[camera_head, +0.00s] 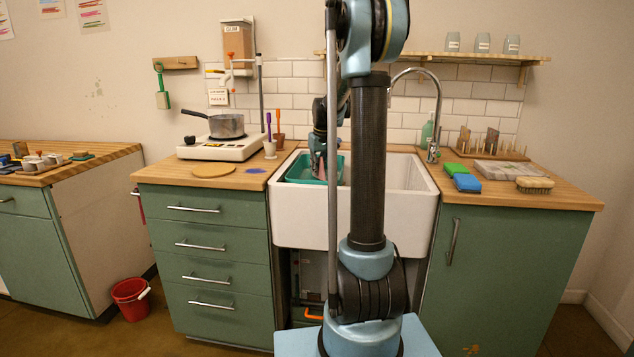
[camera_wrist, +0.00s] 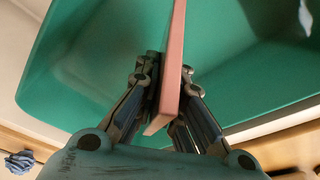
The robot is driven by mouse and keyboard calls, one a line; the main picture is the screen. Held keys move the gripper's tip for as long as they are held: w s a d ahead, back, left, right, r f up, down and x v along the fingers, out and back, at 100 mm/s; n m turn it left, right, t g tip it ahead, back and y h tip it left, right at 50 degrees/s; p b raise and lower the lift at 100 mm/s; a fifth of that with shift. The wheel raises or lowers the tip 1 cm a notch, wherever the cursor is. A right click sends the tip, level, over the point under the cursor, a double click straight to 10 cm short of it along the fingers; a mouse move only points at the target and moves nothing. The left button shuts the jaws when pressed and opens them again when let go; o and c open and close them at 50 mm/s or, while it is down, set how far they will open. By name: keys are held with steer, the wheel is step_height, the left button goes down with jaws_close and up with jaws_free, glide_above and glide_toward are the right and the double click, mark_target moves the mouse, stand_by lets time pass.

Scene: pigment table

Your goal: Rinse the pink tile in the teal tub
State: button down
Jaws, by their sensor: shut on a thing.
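The teal tub (camera_head: 301,169) sits in the left part of the white sink. It fills most of the wrist view (camera_wrist: 90,70). The pink tile (camera_wrist: 173,62) stands on edge between my gripper's fingers, which press it from both sides. My gripper (camera_wrist: 168,95) is shut on it, over the tub. In the head view my gripper (camera_head: 318,158) is at the tub, with the tile (camera_head: 319,170) showing only as a small pink patch. My arm hides part of the tub. Whether the tile touches the tub's floor or any water is not clear.
The white sink (camera_head: 300,225) has a free right basin and a tall faucet (camera_head: 437,110). A pot (camera_head: 226,126) stands on a hot plate at the left. Blue and green sponges (camera_head: 467,183) and a brush (camera_head: 534,184) lie on the right counter.

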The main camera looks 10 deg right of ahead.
steer(key=shift+w+a+r+v, duration=0.15)
steer(key=shift+w+v, duration=0.3)
steer(key=shift+v, duration=1.65)
steer(key=shift+w+a+r+v, duration=0.15)
steer(key=shift+w+v, duration=0.25)
steer(key=shift+v, duration=1.7)
steer(key=shift+w+a+v, duration=0.15)
steer(key=shift+w+v, duration=0.3)
steer(key=shift+v, duration=1.65)
steer(key=shift+r, duration=0.15)
steer(key=v, duration=0.3)
steer(key=shift+w+a+r, duration=0.1)
steer(key=shift+w+r, duration=0.2)
steer(key=shift+r, duration=0.1)
